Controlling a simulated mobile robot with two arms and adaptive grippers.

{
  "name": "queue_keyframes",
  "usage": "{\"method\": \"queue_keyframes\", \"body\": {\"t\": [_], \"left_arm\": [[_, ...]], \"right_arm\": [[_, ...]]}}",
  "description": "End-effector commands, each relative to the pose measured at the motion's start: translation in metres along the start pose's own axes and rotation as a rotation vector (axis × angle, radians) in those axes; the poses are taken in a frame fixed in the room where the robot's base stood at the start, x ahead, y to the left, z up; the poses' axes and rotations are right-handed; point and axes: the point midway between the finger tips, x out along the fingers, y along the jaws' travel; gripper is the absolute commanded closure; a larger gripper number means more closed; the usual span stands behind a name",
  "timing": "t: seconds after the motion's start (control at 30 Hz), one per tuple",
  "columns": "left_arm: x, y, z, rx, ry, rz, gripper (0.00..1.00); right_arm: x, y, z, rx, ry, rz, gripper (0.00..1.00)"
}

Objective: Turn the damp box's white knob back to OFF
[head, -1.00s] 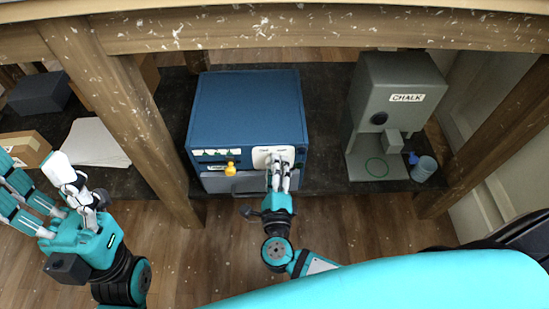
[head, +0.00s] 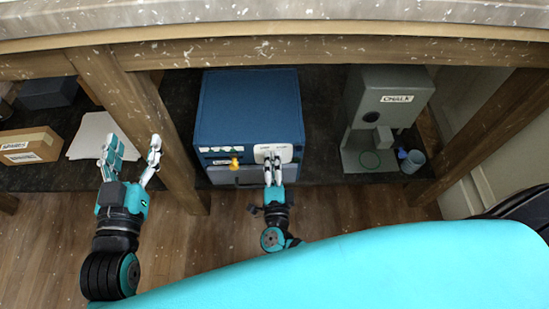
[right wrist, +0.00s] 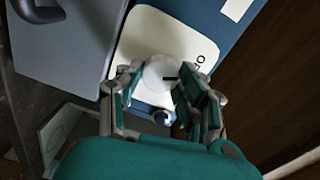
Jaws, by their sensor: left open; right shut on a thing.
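The damp box (head: 247,105) is a blue box on the dark lower shelf, with a white plate (head: 263,148) on its front. The white knob (right wrist: 158,72) shows in the right wrist view, round, with a short black mark toward the picture's right. My right gripper (head: 273,164) is shut on the knob, its fingers on both sides of it; they hide the knob in the head view. Lettering on the plate is partly covered, and I cannot read it fully. My left gripper (head: 130,155) is open and empty, left of the box in front of the table leg.
A grey CHALK dispenser (head: 388,105) and blue cup (head: 413,161) stand right. Wooden table legs (head: 160,130) flank the shelf; a cardboard box (head: 30,146) and paper lie left.

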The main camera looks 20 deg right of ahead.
Motion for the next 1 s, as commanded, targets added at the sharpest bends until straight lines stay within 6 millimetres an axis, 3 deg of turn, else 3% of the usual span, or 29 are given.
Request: {"method": "queue_keyframes", "body": {"t": [0.2,0.4,0.97,1.0], "left_arm": [[-0.014,-0.007,0.046,0.004,-0.277,-0.017,0.4],[-0.028,-0.011,0.071,0.004,-0.425,-0.025,0.4],[-0.035,-0.012,0.082,0.003,-0.489,-0.029,0.4],[-0.035,-0.012,0.082,0.003,-0.489,-0.029,0.4]], "right_arm": [[-0.002,0.0,0.001,-0.11,-0.003,0.006,0.95],[-0.002,0.001,0.001,-0.172,-0.003,0.004,0.95],[-0.002,0.002,0.001,-0.199,-0.005,0.004,0.95],[-0.002,0.002,0.001,-0.198,-0.005,0.004,0.59]]}}
